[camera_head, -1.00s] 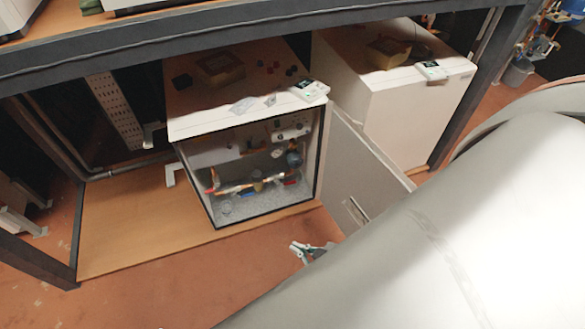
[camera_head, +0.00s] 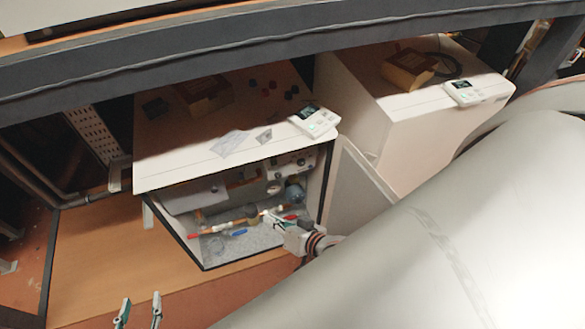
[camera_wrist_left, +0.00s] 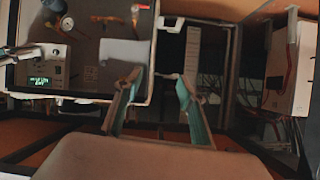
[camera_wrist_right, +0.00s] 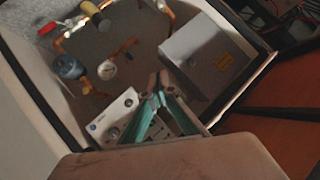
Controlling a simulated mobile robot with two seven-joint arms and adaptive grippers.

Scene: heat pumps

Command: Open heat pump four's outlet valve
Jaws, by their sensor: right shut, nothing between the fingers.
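The open heat pump (camera_head: 150,171) shows its inside pipework. A red handle (camera_head: 195,234) sits at the pipe's left end, another red handle (camera_head: 291,217) at right, and a blue handle (camera_head: 238,232) below the pipe. A red handle (camera_wrist_right: 47,28) shows at upper left in the right wrist view. I cannot tell which valve is the outlet. My right gripper (camera_head: 268,217) is shut and empty at the cabinet's opening, hiding part of the pipework; its fingertips (camera_wrist_right: 160,92) meet in the right wrist view. My left gripper (camera_head: 140,308) is open and empty, in front of the cabinet at lower left.
The cabinet's open door (camera_head: 352,188) stands right of the opening. A second white heat pump (camera_head: 400,130) stands further right. A dark frame beam (camera_head: 250,65) crosses above. A grey box (camera_wrist_right: 205,58) sits inside the cabinet. The wooden base (camera_head: 105,250) is clear at left.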

